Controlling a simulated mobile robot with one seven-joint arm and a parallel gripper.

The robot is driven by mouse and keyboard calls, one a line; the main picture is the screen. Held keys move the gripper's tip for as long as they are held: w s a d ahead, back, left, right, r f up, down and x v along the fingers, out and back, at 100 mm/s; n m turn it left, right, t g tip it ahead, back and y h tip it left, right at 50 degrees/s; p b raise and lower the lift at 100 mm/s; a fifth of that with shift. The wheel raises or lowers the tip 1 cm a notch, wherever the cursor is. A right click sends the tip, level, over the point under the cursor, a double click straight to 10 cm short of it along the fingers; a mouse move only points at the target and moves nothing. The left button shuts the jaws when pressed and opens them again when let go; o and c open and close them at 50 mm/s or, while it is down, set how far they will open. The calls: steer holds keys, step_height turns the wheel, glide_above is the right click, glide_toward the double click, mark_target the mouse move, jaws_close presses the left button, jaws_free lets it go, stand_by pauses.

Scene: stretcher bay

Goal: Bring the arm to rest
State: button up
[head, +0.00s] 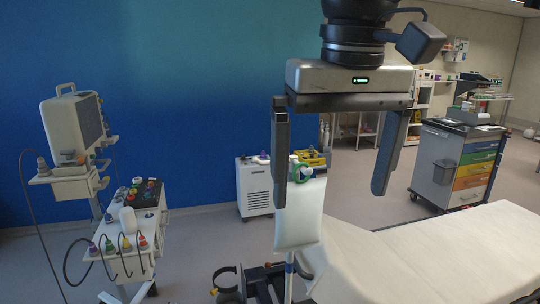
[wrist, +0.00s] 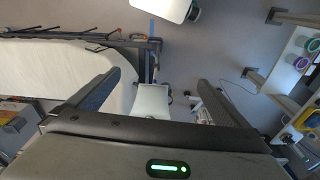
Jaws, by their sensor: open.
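My gripper (head: 333,195) hangs down in the upper middle of the head view, its two fingers spread wide apart. Nothing is held between them. In the wrist view my gripper (wrist: 160,85) is also open, with bare floor and a small white panel (wrist: 151,102) showing beyond the gap.
A stretcher (head: 430,255) with a white sheet fills the lower right. A monitor cart (head: 125,255) with cables stands at the left. A white floor unit (head: 254,188) stands by the blue wall. A drawer cart (head: 455,170) with coloured fronts is at the right. Open floor lies between them.

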steer(key=s+d+f+m+t, duration=0.1)
steer(key=s+d+f+t, duration=0.1)
steer(key=f, duration=0.7)
steer(key=s+d+f+m+t, duration=0.1)
steer(key=d+f, duration=0.3)
steer(key=f, duration=0.6)
steer(key=shift+s+f+t, duration=0.25)
steer(key=shift+s+t, duration=0.2)
steer(key=shift+t, duration=0.15)
stand_by(1.1)
